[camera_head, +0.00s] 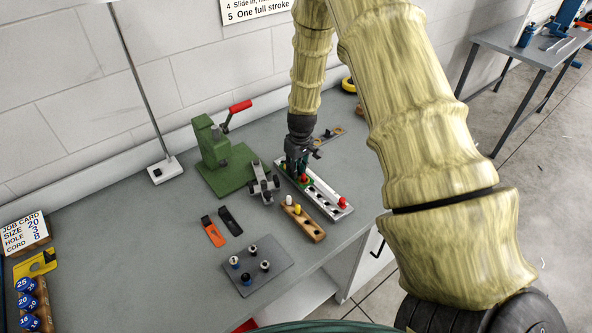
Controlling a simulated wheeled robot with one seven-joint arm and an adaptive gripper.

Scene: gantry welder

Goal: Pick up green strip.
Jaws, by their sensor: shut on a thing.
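My gripper (298,165) is at the far end of a pale slotted fixture (325,193) with red knobs, on the grey bench. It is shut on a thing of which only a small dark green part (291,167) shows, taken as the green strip. The fingers hide most of it, and I cannot tell whether it touches the fixture. An orange strip (213,231) and a black strip (230,221) lie on the bench to the left, apart from my gripper.
A green press (222,160) with a red handle stands left of my gripper, beside a small grey metal device (262,183). A wooden block (303,222) with pegs and a grey plate (257,266) with posts lie nearer. The bench's left middle is clear.

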